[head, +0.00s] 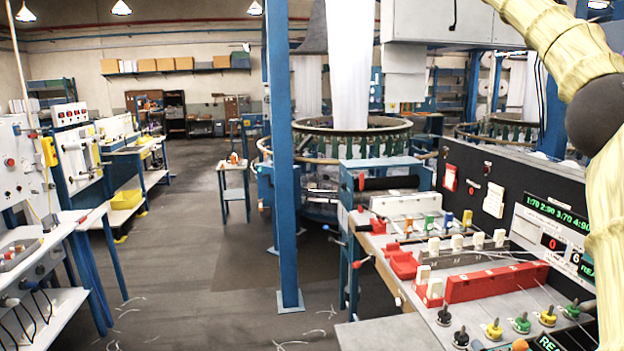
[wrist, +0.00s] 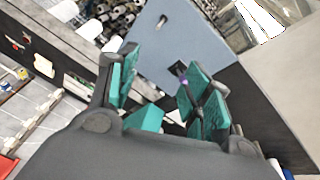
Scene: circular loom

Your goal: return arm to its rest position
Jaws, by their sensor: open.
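My arm (head: 603,190), in a pale yellow cover with a dark round joint, runs down the right edge of the head view. Its end is outside that view. My gripper (wrist: 163,88) shows in the wrist view with its teal finger pads spread apart. Nothing is held between the pads. Behind them is a blue-grey panel (wrist: 180,45), and I cannot tell how far away it is.
A workbench with a red block (head: 497,282), colored knobs and a black display panel (head: 510,200) lies close at the right. A blue post (head: 285,150) stands mid-view before the circular loom (head: 350,135). The floor (head: 200,265) left of the post is mostly clear.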

